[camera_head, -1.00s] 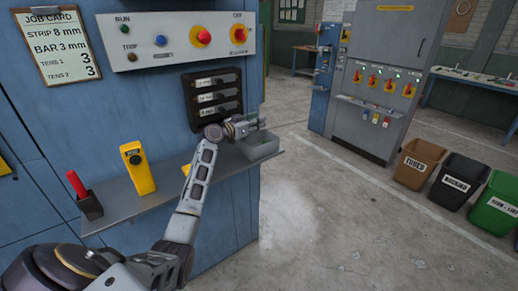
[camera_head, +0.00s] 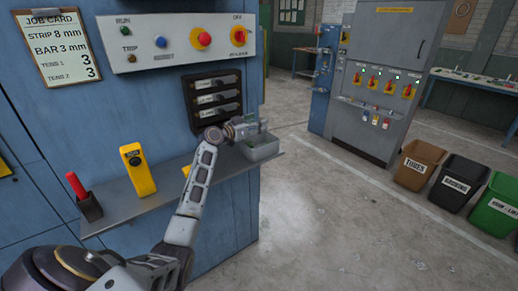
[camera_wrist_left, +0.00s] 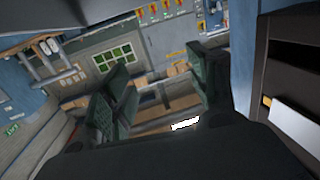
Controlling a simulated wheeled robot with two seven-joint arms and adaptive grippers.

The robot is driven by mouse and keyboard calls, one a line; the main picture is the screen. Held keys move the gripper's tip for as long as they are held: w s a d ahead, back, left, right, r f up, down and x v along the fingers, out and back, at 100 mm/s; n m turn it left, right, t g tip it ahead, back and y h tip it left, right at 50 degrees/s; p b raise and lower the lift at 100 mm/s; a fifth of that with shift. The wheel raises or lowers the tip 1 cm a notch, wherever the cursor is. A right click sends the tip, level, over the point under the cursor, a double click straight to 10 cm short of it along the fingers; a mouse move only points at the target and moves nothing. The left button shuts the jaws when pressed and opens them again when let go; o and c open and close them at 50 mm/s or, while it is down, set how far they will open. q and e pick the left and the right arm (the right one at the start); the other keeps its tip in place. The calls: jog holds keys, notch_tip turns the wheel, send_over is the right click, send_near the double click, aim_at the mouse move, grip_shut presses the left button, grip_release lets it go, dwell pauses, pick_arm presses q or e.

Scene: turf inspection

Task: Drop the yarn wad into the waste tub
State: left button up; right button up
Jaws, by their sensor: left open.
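A small grey open tub (camera_head: 262,153) stands at the right end of the shelf in the head view; I cannot tell for sure that it is the waste tub. My left gripper (camera_head: 258,126) is just above the tub's back side. In the left wrist view the left gripper (camera_wrist_left: 165,95) shows its two dark green finger pads well apart, with nothing seen held between them. I cannot make out the yarn wad in either view. My right gripper is not in view.
The shelf (camera_head: 135,205) carries a yellow device (camera_head: 138,170) and a red-handled tool in a holder (camera_head: 84,197). A black slotted rack (camera_head: 213,100) is on the blue panel behind the gripper. Brown (camera_head: 418,165), black (camera_head: 457,184) and green (camera_head: 496,208) labelled bins stand on the floor at right.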

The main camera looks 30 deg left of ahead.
pick_arm(q)
jog(key=shift+s, duration=0.15)
jog(key=v, duration=1.1)
jog(key=shift+s, duration=0.3)
jog(key=shift+a, duration=0.1)
dwell(0.9)
